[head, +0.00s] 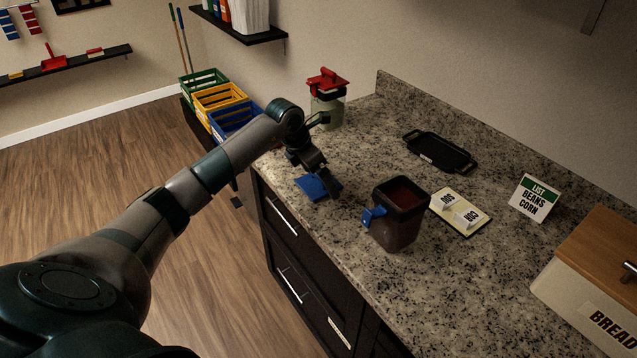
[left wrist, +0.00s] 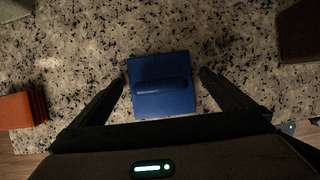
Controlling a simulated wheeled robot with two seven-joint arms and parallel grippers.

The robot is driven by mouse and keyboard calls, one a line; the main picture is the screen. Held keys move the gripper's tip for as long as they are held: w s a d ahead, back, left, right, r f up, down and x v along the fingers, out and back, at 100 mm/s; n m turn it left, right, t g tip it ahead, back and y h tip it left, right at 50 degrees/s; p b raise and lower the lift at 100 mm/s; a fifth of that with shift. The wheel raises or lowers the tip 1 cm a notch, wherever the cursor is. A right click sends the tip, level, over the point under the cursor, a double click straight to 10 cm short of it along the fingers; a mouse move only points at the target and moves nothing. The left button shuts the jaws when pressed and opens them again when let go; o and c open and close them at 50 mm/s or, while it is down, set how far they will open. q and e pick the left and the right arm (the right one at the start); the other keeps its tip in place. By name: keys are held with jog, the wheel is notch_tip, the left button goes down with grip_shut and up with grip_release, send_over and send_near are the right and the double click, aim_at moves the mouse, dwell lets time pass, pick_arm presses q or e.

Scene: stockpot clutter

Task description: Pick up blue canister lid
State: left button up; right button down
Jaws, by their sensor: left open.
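The blue canister lid (head: 311,188) is a flat blue square lying on the granite counter near its front edge. In the left wrist view the lid (left wrist: 161,72) shows a raised bar handle across its middle. My left gripper (head: 328,188) is over the lid, partly hiding it in the head view. In the left wrist view its two fingers (left wrist: 162,82) are open, one on each side of the lid, with gaps between. I cannot tell the height above the lid exactly. An open dark canister (head: 397,228) with a blue clip and reddish contents stands to the right. My right gripper is not visible.
A red-topped jar (head: 327,108) stands behind my left gripper. Bare counter lies between the lid and the tray.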

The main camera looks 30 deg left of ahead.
pick_arm(q)
jog(key=c, duration=1.1)
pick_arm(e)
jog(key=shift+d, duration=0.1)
pick_arm(q)
jog(key=shift+r, duration=0.1)
